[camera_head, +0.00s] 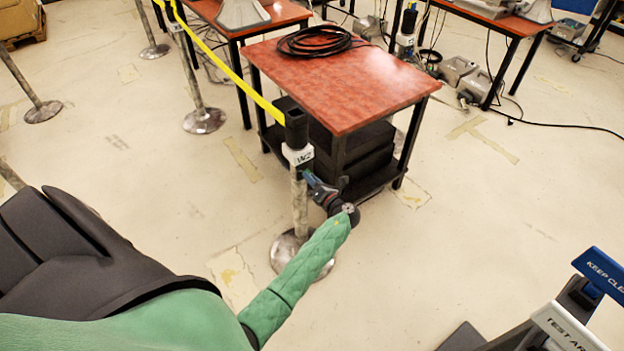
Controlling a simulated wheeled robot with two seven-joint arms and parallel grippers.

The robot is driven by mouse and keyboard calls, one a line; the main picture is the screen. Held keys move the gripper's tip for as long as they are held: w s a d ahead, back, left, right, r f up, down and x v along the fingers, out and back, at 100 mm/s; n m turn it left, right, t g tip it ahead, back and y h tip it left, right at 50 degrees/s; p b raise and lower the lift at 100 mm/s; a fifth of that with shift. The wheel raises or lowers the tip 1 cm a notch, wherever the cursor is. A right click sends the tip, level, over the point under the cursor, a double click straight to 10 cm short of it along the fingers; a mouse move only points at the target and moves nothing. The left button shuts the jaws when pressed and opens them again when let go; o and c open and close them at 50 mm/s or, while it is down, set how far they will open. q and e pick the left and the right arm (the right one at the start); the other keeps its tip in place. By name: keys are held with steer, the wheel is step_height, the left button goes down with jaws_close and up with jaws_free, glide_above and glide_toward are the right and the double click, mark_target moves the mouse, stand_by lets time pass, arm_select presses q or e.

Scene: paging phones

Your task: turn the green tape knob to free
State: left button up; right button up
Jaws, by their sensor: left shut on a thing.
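A barrier post (299,205) with a black head and a white W2 label (298,155) stands left of the red-topped table. Yellow tape (232,74) runs from its head to the upper left. My left arm, in a green quilted sleeve, reaches up to the post. My left gripper (313,182) is shut on a small part at the post's right side, just below the label. This part is at the place of the green tape knob, but the fingers mostly hide it, and its setting cannot be read. My right gripper is out of view.
The red-topped table (375,90) with a coiled black cable (314,41) stands close behind the post. Other posts (204,120) stand to the left. A stand with blue and white signs (570,325) is at lower right. The floor between is clear.

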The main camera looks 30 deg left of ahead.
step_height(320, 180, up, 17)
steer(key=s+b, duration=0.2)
steer(key=b, duration=0.3)
arm_select(q)
steer(key=n+b, duration=0.4)
steer(key=n, duration=1.2)
steer(key=shift+f+n+b, duration=0.15)
steer(key=shift+n+b, duration=0.65)
steer(key=shift+n, duration=0.2)
jaws_close()
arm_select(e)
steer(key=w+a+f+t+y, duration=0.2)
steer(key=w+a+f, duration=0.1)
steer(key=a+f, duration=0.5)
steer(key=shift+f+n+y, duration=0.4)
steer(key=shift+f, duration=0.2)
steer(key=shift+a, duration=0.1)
arm_select(q)
steer(key=o, duration=0.7)
jaws_free()
steer(key=shift+c, duration=0.2)
